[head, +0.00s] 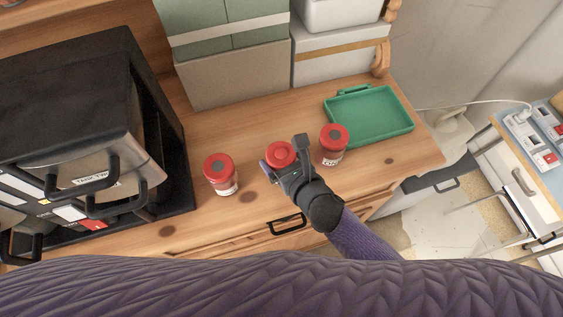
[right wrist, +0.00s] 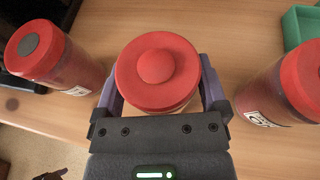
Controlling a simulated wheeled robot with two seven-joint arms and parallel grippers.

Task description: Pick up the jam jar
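Three red-lidded jars stand upright on the wooden dresser top. The middle jar (head: 281,154) has a raised red knob on its lid; it also shows in the right wrist view (right wrist: 157,70). The left jar (head: 219,170) and right jar (head: 334,141) have grey discs on their lids and white labels. I cannot read which is the jam jar. My right gripper (head: 284,160) is open around the middle jar, one finger on each side; whether they touch it is unclear. The middle jar's label is hidden. My left gripper is not in view.
A green tray (head: 369,115) lies at the back right. A black appliance-like unit (head: 80,130) with handles stands at the left. Grey-green boxes (head: 235,75) and a white box (head: 335,57) line the back. The side jars stand close to my right gripper.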

